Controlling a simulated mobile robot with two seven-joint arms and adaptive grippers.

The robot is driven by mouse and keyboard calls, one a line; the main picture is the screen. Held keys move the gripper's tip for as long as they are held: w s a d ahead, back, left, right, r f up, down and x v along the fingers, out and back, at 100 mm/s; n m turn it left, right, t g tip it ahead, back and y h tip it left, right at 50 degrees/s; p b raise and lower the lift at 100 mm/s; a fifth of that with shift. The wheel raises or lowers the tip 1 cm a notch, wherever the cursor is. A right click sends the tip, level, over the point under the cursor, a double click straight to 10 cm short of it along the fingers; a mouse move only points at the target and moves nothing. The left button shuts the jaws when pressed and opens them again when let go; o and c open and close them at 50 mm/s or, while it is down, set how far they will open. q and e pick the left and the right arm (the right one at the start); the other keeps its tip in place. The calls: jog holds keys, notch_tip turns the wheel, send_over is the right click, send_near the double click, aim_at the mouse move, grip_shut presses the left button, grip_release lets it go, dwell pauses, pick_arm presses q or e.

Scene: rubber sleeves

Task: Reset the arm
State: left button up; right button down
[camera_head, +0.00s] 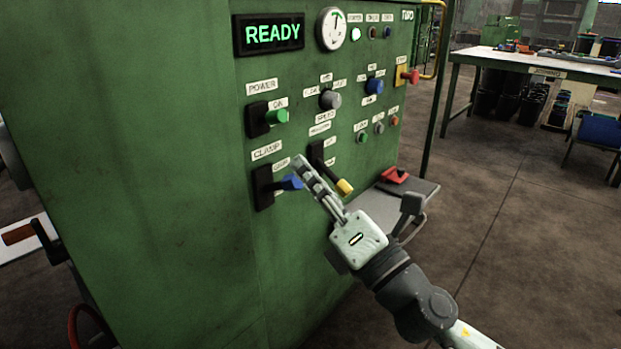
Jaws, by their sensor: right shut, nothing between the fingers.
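My right gripper (303,168) is shut and empty. It is in front of the lower part of a green machine's control panel (300,80), its arm coming in from the lower right. Its fingertips appear between the blue clamp lever (290,183) on the left and the yellow-tipped lever (344,187) on the right. I cannot tell whether the fingers touch either lever. My left gripper is not in view.
The panel carries a lit READY display (270,34), a round gauge (332,28), a green power lever (277,117) and a red stop knob (411,76). A grey shelf (425,188) juts out at the right. Open floor (510,230) lies right, before a workbench (540,66).

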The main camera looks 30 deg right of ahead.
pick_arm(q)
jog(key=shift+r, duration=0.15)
pick_arm(e)
jog(key=shift+s+d+r, duration=0.1)
jog(key=shift+s, duration=0.45)
